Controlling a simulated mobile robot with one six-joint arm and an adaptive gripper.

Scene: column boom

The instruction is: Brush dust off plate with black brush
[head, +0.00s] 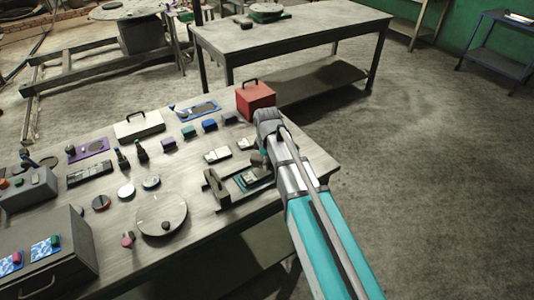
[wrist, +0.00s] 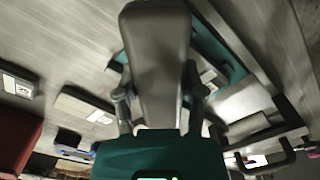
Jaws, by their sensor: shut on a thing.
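My gripper (head: 259,165) is at the right part of the near table, low beside a grey open frame (head: 217,190). In the wrist view my gripper (wrist: 157,95) is shut on a long dark grey thing (wrist: 155,40) that stretches up the picture; it appears to be the black brush, but no bristles show. In the head view the held thing is mostly hidden by my arm. A round grey plate (head: 155,208) lies flat at the near table's front, left of my gripper and apart from it. A small dark piece sits on it; dust cannot be made out.
A red box (head: 256,97) stands beyond my gripper. Pale blocks (head: 217,155), small coloured blocks and a white case (head: 139,125) crowd the near table (head: 205,235). A grey cabinet (head: 45,255) stands at the left. Floor on the right is clear.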

